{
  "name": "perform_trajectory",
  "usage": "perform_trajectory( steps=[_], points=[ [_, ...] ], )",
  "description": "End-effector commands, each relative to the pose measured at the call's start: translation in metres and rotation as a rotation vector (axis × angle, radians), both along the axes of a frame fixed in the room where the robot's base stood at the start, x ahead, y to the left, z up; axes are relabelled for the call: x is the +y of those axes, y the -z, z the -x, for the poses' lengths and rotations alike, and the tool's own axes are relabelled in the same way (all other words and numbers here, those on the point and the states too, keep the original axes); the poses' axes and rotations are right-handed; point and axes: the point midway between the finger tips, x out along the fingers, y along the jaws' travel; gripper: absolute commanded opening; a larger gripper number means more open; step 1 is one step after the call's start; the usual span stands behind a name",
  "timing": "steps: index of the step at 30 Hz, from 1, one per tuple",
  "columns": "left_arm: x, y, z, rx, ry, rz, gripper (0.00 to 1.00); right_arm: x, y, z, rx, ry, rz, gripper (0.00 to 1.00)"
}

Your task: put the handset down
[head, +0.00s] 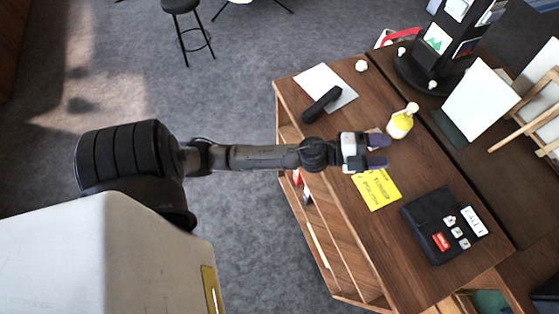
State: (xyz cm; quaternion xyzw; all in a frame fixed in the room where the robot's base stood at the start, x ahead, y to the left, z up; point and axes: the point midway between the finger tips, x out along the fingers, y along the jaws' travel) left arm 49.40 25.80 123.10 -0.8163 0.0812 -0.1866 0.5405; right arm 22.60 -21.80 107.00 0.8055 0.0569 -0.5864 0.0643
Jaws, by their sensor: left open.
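The black handset (321,104) lies on the wooden counter (345,237) near its far left end, partly over a white sheet of paper (338,82). My left gripper (383,153) is open above the counter, to the lower right of the handset and apart from it. Nothing shows between its fingers. A black phone base or card terminal (425,222) with white keys and a red key sits at the counter's right part. My right gripper is out of view.
A yellow bottle (401,121) stands just beyond my left gripper. A yellow printed card (377,190) lies below it. A black display stand (430,78) and a white panel (480,100) stand at the back right. Grey floor is open at left; a black stool (181,6) stands far back.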

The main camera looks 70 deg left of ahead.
Motion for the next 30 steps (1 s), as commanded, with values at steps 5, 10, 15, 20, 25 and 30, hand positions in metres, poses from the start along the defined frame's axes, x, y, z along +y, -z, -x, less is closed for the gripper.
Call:
perform_trajectory(
  steps=[5,10,15,20,25,30],
  points=[
    [0.022,0.041,0.041,0.274,-0.345,0.370,0.64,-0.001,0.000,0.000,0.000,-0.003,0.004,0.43],
    [0.022,0.102,0.107,0.673,-0.611,0.611,0.64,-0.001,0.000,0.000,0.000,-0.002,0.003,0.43],
    [-0.001,0.144,0.181,1.074,-0.755,0.728,0.64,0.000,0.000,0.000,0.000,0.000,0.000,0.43],
    [-0.025,0.158,0.235,1.351,-0.800,0.760,0.64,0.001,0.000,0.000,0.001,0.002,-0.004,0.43],
    [-0.038,0.161,0.263,1.498,-0.808,0.762,0.64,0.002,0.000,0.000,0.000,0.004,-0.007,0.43],
    [-0.041,0.161,0.269,1.531,-0.809,0.761,0.64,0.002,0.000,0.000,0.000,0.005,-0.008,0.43]
  ],
)
